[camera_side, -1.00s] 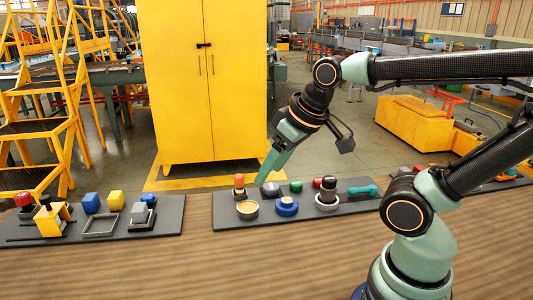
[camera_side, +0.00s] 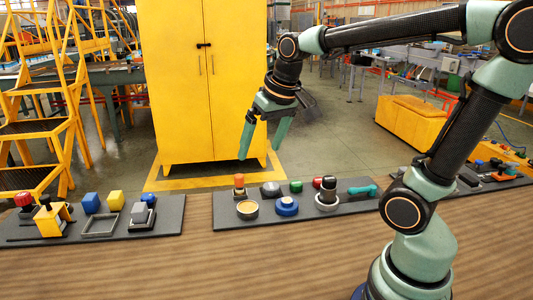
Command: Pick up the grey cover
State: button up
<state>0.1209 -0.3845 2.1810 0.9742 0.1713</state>
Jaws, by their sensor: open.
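A grey rounded cover (camera_side: 270,188) sits at the back of the dark middle board (camera_side: 228,221), between an orange-topped piece and a green one. My gripper (camera_side: 259,153) is open and empty, with its two green fingers spread and pointing down. It hangs in the air above the cover in the picture, clearly apart from it.
The middle board also holds a tan-topped round piece (camera_side: 247,208), a blue round piece (camera_side: 287,207), a black-and-white cylinder (camera_side: 327,194) and a teal handle (camera_side: 362,190). The left board (camera_side: 168,224) carries several coloured blocks. The wooden table front (camera_side: 200,268) is clear.

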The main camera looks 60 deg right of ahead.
jog(key=w+d+f+m+g, duration=0.2)
jog(key=w+d+f+m, duration=0.25)
jog(key=w+d, duration=0.5)
jog(key=m+g, duration=0.2)
jog(key=m, duration=0.4)
send_over(271, 186)
notch_tip(271, 186, down, 9)
jog(key=shift+y, duration=0.3)
jog(key=f, duration=0.6)
jog(key=shift+w+a, duration=0.15)
jog(key=shift+a, duration=0.05)
jog(key=shift+d+f, duration=0.15)
jog(key=shift+f, duration=2.6)
jog(key=c, duration=1.4)
